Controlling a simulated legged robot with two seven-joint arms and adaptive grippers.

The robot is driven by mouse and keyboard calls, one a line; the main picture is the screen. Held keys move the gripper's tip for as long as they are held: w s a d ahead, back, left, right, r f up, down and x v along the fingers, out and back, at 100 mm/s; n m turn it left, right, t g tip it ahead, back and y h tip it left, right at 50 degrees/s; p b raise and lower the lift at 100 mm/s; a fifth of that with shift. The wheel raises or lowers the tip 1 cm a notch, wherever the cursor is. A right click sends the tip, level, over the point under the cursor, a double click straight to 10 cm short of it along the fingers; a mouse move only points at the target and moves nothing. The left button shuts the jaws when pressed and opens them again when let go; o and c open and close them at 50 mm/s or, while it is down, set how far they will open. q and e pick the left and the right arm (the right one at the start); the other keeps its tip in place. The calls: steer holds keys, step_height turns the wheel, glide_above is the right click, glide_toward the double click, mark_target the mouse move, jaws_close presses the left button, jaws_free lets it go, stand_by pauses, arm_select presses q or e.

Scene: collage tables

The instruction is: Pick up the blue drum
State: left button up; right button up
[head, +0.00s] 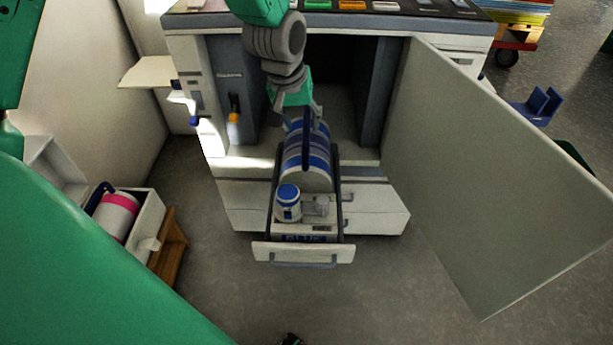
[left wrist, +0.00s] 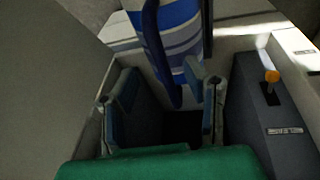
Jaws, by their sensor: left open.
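The blue drum (head: 306,160), a cylinder with blue and white stripes, lies on a pulled-out carriage in the open grey machine. A dark blue handle (head: 308,130) arches along its top. My left gripper (head: 297,112) is at the drum's far end, in front of the machine's opening. In the left wrist view its two fingers (left wrist: 165,100) are spread with nothing clearly held between them. The drum (left wrist: 168,30) shows just beyond them, with its handle (left wrist: 157,50) between the fingertips' directions. Whether a finger touches the handle cannot be told. My right gripper is not seen.
A blue-capped white jar (head: 288,203) stands at the front of the carriage (head: 303,253). The machine's large door (head: 495,170) stands open on the right. A pink-banded drum (head: 117,214) sits in a white box at left. Floor in front is mostly clear.

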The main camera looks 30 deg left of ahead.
mark_target(306, 136)
arm_select(q)
steer(key=shift+w+d+f, duration=0.1)
steer(key=shift+w+f, duration=0.05)
steer(key=shift+f, duration=0.3)
steer(key=shift+d+f, duration=0.25)
steer(key=b+x, duration=0.2)
steer(key=x, duration=0.2)
steer(key=shift+a+f, duration=0.1)
steer(key=shift+f, duration=0.3)
steer(key=shift+a+f, duration=0.1)
steer(key=shift+a, duration=0.1)
steer(key=shift+c, duration=0.5)
steer(key=c, duration=0.7)
jaws_close()
steer(key=shift+w+d+r, duration=0.1)
steer(key=shift+d+r, duration=0.1)
